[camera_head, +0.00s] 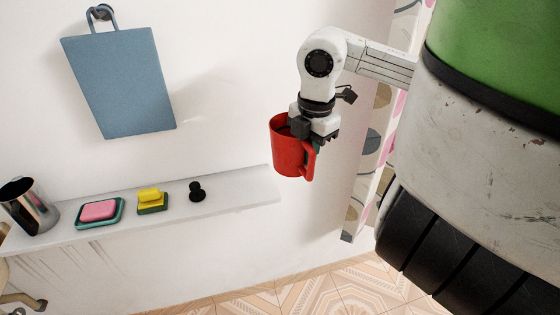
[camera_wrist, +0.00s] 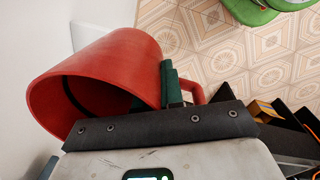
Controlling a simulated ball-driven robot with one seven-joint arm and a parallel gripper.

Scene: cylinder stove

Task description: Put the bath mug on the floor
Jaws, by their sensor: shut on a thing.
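The red bath mug (camera_head: 290,150) hangs in the air in front of the white wall, beyond the right end of the shelf. My gripper (camera_head: 318,138) is shut on it at its handle side. In the wrist view the mug (camera_wrist: 110,70) lies tilted, with its open mouth toward the lower left. The green fingertips (camera_wrist: 172,84) sit at its wall, beside the handle. The floor (camera_head: 300,290), with beige patterned tiles, shows well below the mug; it also shows in the wrist view (camera_wrist: 205,45).
A white shelf (camera_head: 235,197) on the wall bears a metal mug (camera_head: 30,203), a pink soap in a dish (camera_head: 98,211), a yellow sponge (camera_head: 150,196) and a black object (camera_head: 197,191). A blue board (camera_head: 120,85) hangs above. A patterned curtain (camera_head: 372,150) hangs at right. Green footwear (camera_wrist: 250,12) lies on the floor.

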